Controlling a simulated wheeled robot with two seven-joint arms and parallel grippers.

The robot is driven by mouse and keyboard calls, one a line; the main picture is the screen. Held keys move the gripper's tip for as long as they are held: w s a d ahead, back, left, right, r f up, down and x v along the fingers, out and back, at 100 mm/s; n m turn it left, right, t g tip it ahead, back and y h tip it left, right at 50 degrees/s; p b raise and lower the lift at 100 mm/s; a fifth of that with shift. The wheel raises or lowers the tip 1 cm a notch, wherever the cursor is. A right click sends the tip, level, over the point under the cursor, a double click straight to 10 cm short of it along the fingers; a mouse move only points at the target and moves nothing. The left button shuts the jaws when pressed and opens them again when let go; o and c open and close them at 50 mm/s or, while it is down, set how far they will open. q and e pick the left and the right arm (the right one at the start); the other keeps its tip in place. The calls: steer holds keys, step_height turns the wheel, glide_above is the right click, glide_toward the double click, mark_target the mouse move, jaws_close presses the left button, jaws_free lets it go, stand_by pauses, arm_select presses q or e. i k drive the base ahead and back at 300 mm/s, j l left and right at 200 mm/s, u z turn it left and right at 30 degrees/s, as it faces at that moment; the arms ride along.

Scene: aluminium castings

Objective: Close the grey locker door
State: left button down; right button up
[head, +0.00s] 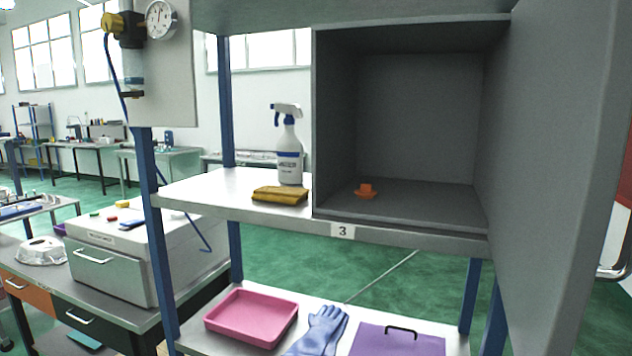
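The grey locker (416,118) stands on the upper shelf, and its front is open. Its door (555,170) is hinged on the right side and swung wide open towards me, filling the right of the head view. A metal handle (613,272) shows at the far right edge, beyond the door's edge. A small orange object (366,190) lies on the locker floor. Neither of my grippers is in the head view.
A spray bottle (289,150) and a folded yellow cloth (280,195) stand left of the locker on the shelf (190,193). Below are a pink tray (250,318), blue gloves (322,330) and a purple case (375,343). Blue posts (160,235) frame the shelving.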

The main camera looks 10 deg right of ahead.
mark_target(567, 108)
steer(key=k+l, duration=0.1)
steer(key=l, duration=0.9)
steer(key=k+l, duration=0.15)
steer(key=l, duration=0.35)
